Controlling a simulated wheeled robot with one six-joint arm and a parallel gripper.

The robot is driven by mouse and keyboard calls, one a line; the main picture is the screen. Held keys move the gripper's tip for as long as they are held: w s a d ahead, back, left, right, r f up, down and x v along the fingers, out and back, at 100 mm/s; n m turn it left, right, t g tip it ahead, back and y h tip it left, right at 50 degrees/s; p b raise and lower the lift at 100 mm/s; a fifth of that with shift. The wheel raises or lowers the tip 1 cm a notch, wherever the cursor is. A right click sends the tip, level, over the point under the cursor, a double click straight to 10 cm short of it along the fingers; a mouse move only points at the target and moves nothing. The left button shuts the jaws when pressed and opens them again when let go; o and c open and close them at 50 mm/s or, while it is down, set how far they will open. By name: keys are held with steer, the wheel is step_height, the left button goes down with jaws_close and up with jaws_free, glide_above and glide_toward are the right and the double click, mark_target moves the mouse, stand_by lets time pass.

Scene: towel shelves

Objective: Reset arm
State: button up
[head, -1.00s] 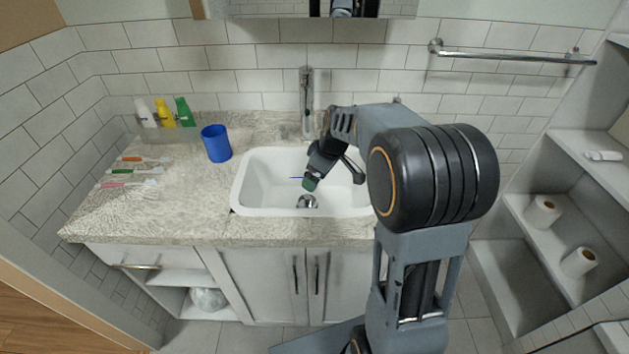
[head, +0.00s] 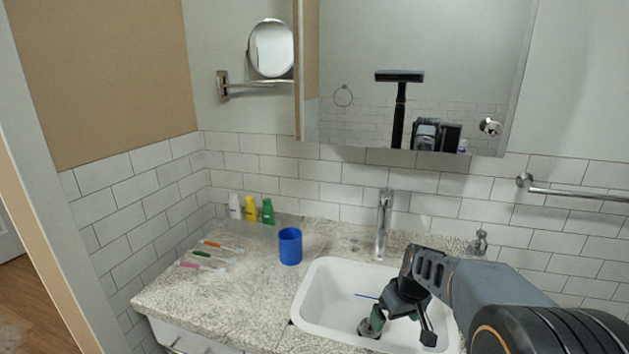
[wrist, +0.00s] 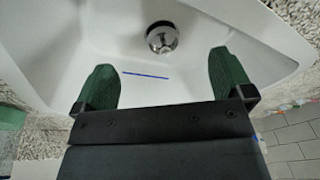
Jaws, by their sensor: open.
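My gripper (head: 397,322) is over the white sink basin (head: 318,296), pointing down into it, in the head view. In the wrist view my gripper (wrist: 165,85) shows two green fingertips spread wide apart with nothing held between them. A thin blue stick (wrist: 146,75) shows between the fingers against the white basin, beside the round metal drain (wrist: 162,38). The blue stick (head: 367,296) also shows in the head view, just left of my gripper. My forearm covers the right part of the basin.
A blue cup (head: 290,246) stands on the counter (head: 230,310) left of the sink. Several toothbrushes (head: 205,254) lie further left, and bottles (head: 250,209) stand by the wall. The faucet (head: 384,224) rises behind the basin. A towel bar (head: 575,192) is at right.

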steer(key=s+a+r+m+t+h+p, duration=0.1)
steer(key=s+a+r+m+p, duration=0.2)
steer(key=s+r+p, duration=0.7)
steer(key=s+r, duration=0.5)
steer(key=shift+s+a+t+h, duration=0.3)
steer(key=shift+t, duration=0.1)
steer(key=shift+a+r, duration=0.1)
steer(key=shift+r, duration=0.25)
